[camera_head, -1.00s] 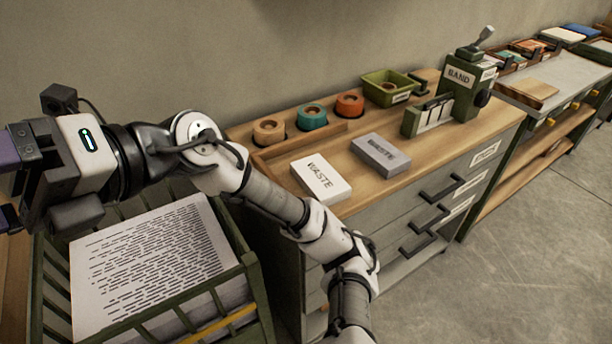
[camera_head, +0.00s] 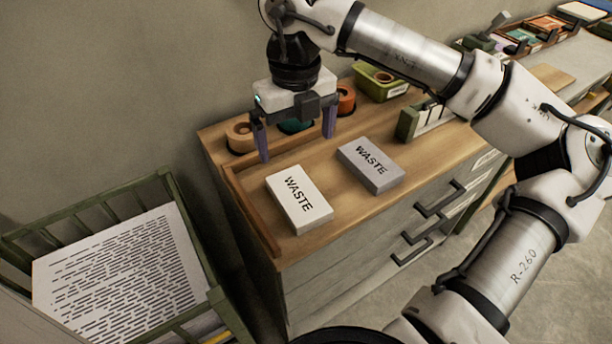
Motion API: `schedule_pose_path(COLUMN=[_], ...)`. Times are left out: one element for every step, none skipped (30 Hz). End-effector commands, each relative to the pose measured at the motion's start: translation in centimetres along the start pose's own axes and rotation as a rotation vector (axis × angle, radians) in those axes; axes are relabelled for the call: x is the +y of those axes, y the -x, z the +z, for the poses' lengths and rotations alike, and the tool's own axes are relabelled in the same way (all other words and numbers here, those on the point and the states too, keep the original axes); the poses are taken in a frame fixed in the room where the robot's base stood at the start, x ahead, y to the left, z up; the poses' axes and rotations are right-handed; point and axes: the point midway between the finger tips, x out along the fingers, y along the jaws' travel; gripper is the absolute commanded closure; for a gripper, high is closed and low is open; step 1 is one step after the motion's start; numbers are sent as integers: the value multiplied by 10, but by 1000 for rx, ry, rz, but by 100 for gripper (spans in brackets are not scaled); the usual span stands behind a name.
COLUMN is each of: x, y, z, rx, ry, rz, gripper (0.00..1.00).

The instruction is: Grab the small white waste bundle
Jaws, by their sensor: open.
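The small white waste bundle (camera_head: 300,206) is a flat white block marked WASTE. It lies on the wooden top of the drawer cabinet (camera_head: 325,232), near the front left. A grey block marked WASTE (camera_head: 370,169) lies to its right, a little farther back. My gripper (camera_head: 298,148) is open and empty, with two purple fingers pointing down. It hangs above the back left of the cabinet top, behind the white bundle and apart from it.
Tape rolls, one tan (camera_head: 240,133) and one orange (camera_head: 346,98), stand along the back behind my gripper. A green tray (camera_head: 378,88) is at the back. A green crate (camera_head: 215,297) with printed paper (camera_head: 120,275) stands at the left.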

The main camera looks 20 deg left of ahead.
Motion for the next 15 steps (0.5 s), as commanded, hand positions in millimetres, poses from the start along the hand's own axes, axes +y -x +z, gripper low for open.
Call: schedule_pose_path(x=[-1, -2, -2, -2, -2, -2, -1, -1, -1, -1, -1, -1, -1, -1, -1], y=[-1, -3, -7, -11, -15, -23, -29, -35, -43, -49, -55, -62, -67, -71, -76], z=[0, -1, -1, -1, -1, -1, -2, -1, -1, -1, -2, -1, -1, -1, -1], rx=[2, 3, 3, 3, 4, 5, 5, 5, 4, 4, 5, 4, 4, 3, 2], ry=[-3, -4, -4, -4, -4, -3, -2, -3, -3, -3, -3, -3, -3, -3, -3], rz=[-3, -4, -4, -4, -3, -3, -2, -1, 0, -1, -1, -1, -1, -1, -1], gripper=[2, 2, 2, 2, 2, 2, 2, 2, 2, 2, 2, 2, 2, 2, 2])
